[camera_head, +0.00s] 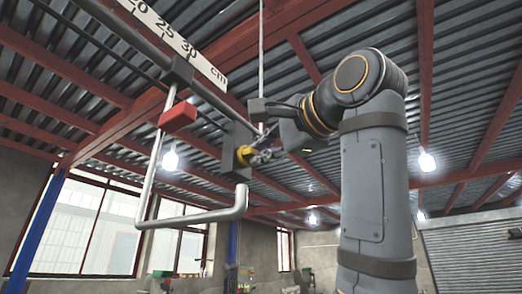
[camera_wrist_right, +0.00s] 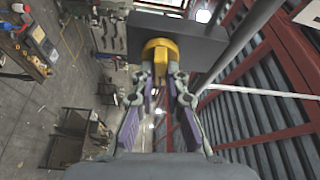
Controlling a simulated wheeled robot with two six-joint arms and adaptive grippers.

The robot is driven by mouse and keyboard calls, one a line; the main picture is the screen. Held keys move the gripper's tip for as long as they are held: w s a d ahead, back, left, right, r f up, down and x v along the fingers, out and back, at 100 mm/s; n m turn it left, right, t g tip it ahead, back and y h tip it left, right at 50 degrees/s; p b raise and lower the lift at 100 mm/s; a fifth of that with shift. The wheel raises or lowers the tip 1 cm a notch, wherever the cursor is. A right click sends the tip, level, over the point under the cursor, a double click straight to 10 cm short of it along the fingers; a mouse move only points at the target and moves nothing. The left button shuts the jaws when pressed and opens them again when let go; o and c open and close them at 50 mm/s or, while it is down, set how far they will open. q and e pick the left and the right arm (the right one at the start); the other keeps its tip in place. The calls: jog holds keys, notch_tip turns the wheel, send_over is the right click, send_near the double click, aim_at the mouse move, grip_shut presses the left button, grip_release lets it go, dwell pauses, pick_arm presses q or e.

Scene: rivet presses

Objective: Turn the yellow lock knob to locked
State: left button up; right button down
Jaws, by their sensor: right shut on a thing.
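The yellow lock knob (camera_head: 245,154) sits on a dark block (camera_head: 235,150) on the frame, left of my right arm. In the right wrist view the knob (camera_wrist_right: 158,52) is at the upper middle, in front of the dark block (camera_wrist_right: 178,38). My right gripper (camera_head: 262,156) reaches the knob from the right. Its fingers (camera_wrist_right: 161,80) are shut on the knob, one on each side. The knob's lock marking cannot be read. My left gripper is in neither view.
A bent metal tube (camera_head: 200,217) hangs below the block, with a red piece (camera_head: 177,117) at its upper left. A ruler marked in cm (camera_head: 180,45) runs along the bar above. A thin vertical rod (camera_head: 261,60) rises behind. Open air lies below the gripper.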

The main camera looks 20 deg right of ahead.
jog(key=shift+m+h, duration=0.3)
jog(key=shift+m, duration=0.5)
jog(key=shift+f+g, duration=0.1)
jog(key=shift+g, duration=0.2)
jog(key=c, duration=1.4)
grip_release()
jog(key=shift+d, duration=0.1)
jog(key=v, duration=0.7)
jog(key=shift+s, duration=0.15)
jog(key=shift+d, duration=0.15)
